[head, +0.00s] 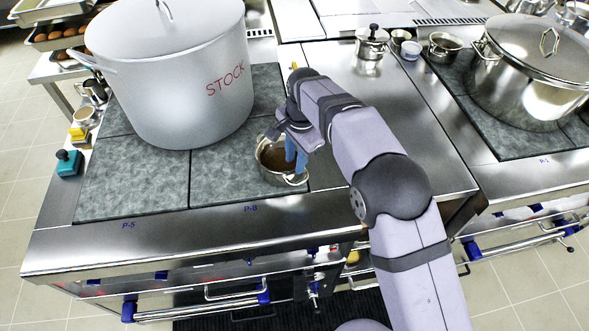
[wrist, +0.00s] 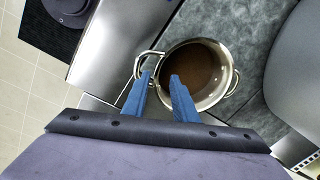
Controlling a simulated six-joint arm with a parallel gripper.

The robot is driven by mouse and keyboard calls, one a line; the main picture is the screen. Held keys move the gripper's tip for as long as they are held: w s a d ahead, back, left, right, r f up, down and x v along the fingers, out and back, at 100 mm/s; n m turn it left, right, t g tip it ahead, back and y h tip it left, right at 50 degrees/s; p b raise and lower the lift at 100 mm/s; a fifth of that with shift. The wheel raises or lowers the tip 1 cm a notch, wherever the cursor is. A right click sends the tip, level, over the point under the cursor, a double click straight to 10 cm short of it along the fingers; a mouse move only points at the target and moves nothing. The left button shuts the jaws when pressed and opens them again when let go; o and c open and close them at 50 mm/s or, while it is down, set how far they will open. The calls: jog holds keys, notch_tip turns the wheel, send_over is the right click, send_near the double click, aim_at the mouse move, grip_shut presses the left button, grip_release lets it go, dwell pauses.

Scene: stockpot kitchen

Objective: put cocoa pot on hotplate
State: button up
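The cocoa pot (head: 270,172), a small steel pot with brown liquid, stands upright at the right edge of the grey hotplate (head: 222,185) marked P-8. One handle points toward the steel strip on the right. In the wrist view the pot (wrist: 222,92) shows its open top. My gripper (head: 295,164) is at the pot's right rim. In the wrist view the blue fingers of my gripper (wrist: 161,76) are apart, one near the handle and one over the inside of the pot. Whether they touch the pot wall is unclear.
A large stockpot (head: 180,85) marked STOCK stands behind and left of the cocoa pot, across the hotplates. Another lidded pot (head: 525,85) stands on the right-hand hob. Small pots (head: 370,42) stand at the back. The steel counter (head: 400,110) right of my gripper is clear.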

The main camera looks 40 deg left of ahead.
jog(key=shift+s+d+r+b, duration=0.1)
jog(key=shift+d+r+b, duration=0.1)
jog(key=shift+r, duration=1.3)
jog(key=shift+d+r+b, duration=0.1)
jog(key=shift+r+b, duration=0.05)
jog(key=shift+r, duration=1.3)
jog(key=w+d+n, duration=0.1)
jog(key=w+d, duration=0.1)
jog(key=d, duration=1.2)
jog(key=w+d+n, duration=0.1)
jog(key=w+d, duration=0.1)
jog(key=d, duration=1.2)
jog(key=s+d+f, duration=0.3)
jog(key=s+d, duration=0.5)
jog(key=d, duration=0.1)
jog(key=s+d+f+n+h, duration=0.1)
jog(key=s+d+f, duration=0.2)
jog(key=s+d, duration=0.5)
jog(key=shift+d+n, duration=0.3)
jog(key=shift+d, duration=0.4)
jog(key=shift+f, duration=0.25)
